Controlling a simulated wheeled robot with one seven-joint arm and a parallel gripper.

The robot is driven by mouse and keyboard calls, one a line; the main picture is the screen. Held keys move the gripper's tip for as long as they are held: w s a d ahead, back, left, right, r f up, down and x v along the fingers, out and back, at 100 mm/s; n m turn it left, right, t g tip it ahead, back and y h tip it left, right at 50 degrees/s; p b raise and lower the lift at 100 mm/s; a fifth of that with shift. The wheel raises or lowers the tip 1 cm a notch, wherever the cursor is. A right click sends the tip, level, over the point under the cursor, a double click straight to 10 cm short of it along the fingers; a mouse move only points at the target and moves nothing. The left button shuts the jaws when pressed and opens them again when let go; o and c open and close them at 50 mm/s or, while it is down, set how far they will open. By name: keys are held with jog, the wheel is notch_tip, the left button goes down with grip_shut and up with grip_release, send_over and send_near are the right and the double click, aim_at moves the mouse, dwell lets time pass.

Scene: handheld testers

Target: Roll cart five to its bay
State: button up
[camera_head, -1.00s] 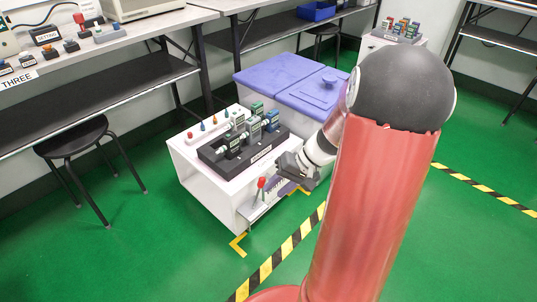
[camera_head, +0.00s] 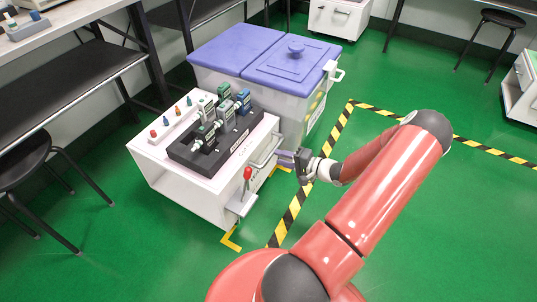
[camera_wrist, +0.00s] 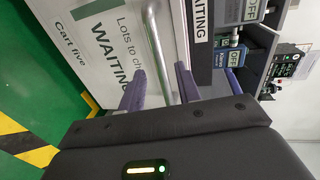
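Cart five (camera_head: 190,192) is a low white cart at left of centre in the head view, with a black tray of testers (camera_head: 180,155) on top. The wrist view shows its front panel (camera_wrist: 105,50), marked "Cart five" and "WAITING". A silver bar handle (camera_head: 268,150) runs along that front; it also shows in the wrist view (camera_wrist: 157,45). My gripper (camera_head: 286,158) is at the handle, fingers apart. In the wrist view the bar lies between the two purple-grey fingers (camera_wrist: 160,88), with a gap on both sides. A red-knobbed lever (camera_head: 247,175) sits on the cart's front corner.
A bin with a purple lid (camera_head: 225,45) stands right behind the cart. Yellow corner marks (camera_head: 230,240) lie at the cart's base. Black-and-yellow tape (camera_head: 330,145) crosses the green floor; floor right of it is open. A black stool (camera_head: 22,165) and bench are at left.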

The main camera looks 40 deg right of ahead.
aim_at(270, 154)
jog(key=x, duration=0.5)
jog(key=shift+w+a, duration=0.1)
grip_shut()
